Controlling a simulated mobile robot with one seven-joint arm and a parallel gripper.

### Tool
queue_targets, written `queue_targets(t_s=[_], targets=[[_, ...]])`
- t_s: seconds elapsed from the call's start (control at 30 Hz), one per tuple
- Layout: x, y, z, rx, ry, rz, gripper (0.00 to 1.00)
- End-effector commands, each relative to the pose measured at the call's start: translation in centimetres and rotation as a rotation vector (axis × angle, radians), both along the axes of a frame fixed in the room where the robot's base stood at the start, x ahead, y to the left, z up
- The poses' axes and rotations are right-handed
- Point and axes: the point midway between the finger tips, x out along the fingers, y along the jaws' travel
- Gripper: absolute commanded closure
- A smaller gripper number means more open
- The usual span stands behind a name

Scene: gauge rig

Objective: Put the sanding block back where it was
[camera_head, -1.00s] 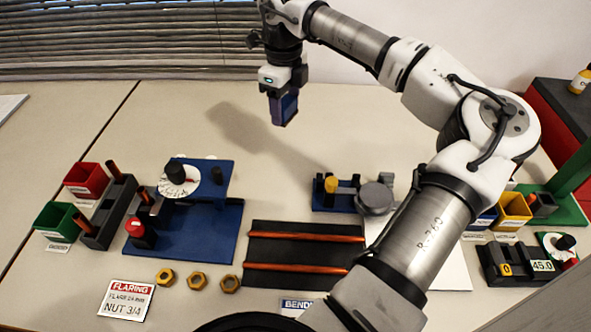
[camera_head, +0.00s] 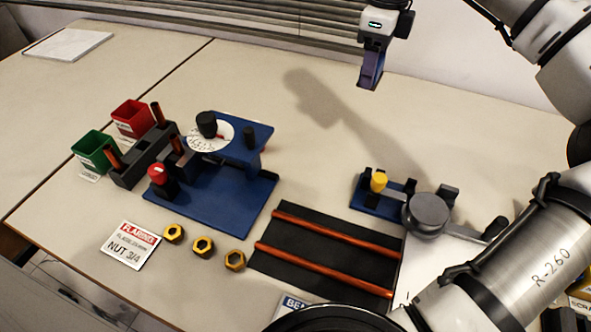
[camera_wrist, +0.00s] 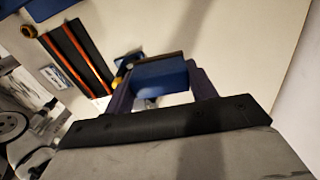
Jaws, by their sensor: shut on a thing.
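The sanding block (camera_wrist: 160,78) is a blue block with a thin brown face along its far edge. It sits between the two purple fingers of my gripper (camera_head: 370,76) in the wrist view. In the head view my gripper hangs fingers-down above the back of the bench, with a shadow on the bench at its left. There the block is small and hard to tell from the fingers. My gripper is shut on the block and holds it off the bench. No marked place for the block is clear in these frames.
A blue flaring fixture (camera_head: 215,192) stands at the left, beside red (camera_head: 131,117) and green (camera_head: 93,150) bins. Several brass nuts (camera_head: 203,246) lie in front. A dark mat (camera_head: 318,250) bears two copper rods. A bender (camera_head: 428,213) stands at the right. The bench behind is mostly clear.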

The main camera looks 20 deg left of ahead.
Motion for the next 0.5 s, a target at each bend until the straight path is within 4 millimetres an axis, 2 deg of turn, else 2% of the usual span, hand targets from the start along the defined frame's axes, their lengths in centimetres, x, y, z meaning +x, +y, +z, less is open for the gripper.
queue_targets(t_s=[0.03,0.1,0.2,0.3,0.37,0.5], targets=[[-1.1,3.2,-0.5,-0.001,-0.003,0.098,0.68],[-2.5,6.4,-0.1,-0.002,-0.004,0.209,0.68],[-4.4,9.7,0.5,-0.004,-0.002,0.334,0.68],[-5.8,11.8,0.9,-0.004,-0.002,0.415,0.68],[-6.3,12.4,1.0,-0.005,-0.001,0.442,0.68],[-6.7,12.9,-0.5,-0.005,0.002,0.464,0.68]])
